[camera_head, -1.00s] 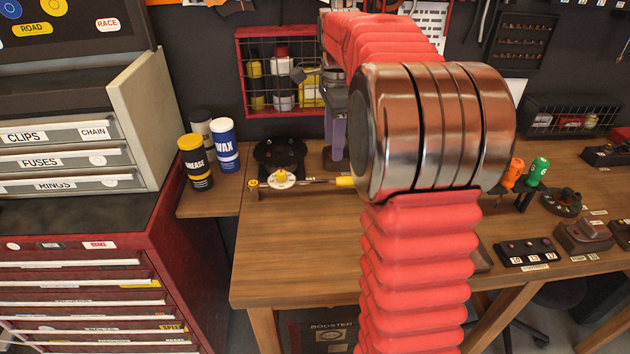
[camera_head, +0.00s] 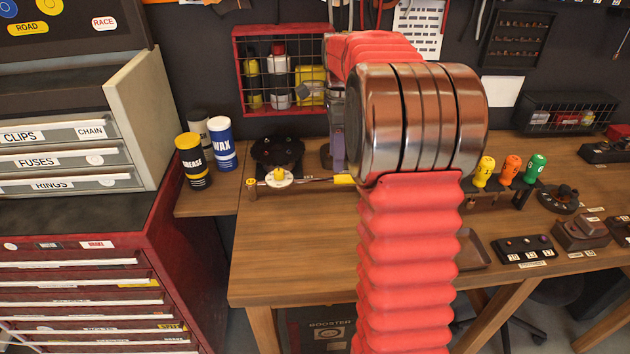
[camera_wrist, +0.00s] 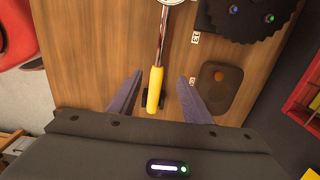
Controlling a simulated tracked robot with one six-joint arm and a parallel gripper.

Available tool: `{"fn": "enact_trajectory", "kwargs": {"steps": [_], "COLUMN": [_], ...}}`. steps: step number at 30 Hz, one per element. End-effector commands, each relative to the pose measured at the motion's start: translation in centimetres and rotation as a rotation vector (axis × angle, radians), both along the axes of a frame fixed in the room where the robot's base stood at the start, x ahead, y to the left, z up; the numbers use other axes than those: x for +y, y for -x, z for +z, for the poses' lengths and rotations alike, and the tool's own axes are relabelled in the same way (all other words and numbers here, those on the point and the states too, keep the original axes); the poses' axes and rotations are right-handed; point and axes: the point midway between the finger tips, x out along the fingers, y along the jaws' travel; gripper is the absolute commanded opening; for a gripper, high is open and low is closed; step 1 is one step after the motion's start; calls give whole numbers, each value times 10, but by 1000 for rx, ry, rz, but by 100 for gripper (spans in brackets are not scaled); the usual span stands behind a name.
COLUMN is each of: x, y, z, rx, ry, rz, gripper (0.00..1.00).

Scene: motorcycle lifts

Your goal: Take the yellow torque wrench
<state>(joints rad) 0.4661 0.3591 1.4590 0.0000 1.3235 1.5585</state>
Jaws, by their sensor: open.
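The torque wrench lies along the back of the wooden bench, with a yellow handle (camera_head: 344,179), a thin metal shaft and a round white-and-yellow dial (camera_head: 278,178). In the wrist view its yellow handle (camera_wrist: 155,88) points down the picture, between the two fingers and apart from both. A small dark block shows beneath the handle. My gripper (camera_wrist: 160,75) is open, its purple-grey fingers on either side of the handle and nothing held. In the head view my arm hides most of the gripper and may cover the handle's end.
A dark round toothed stand (camera_head: 278,153) sits just behind the wrench. Grease (camera_head: 194,160) and wax (camera_head: 222,143) cans stand to its left. A red wire basket (camera_head: 280,72) hangs on the wall behind. Coloured screwdrivers (camera_head: 510,170) stand right of my arm.

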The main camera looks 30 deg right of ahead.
Motion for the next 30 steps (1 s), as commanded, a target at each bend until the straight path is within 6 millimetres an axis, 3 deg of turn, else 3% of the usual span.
{"fn": "enact_trajectory", "kwargs": {"steps": [7,22,30], "x": [0,0,0], "y": [1,1,4], "z": [-36,-45,-77], "rx": [2,0,3], "ry": [-1,0,-1], "rz": [0,-1,-1], "gripper": [45,45,45]}}
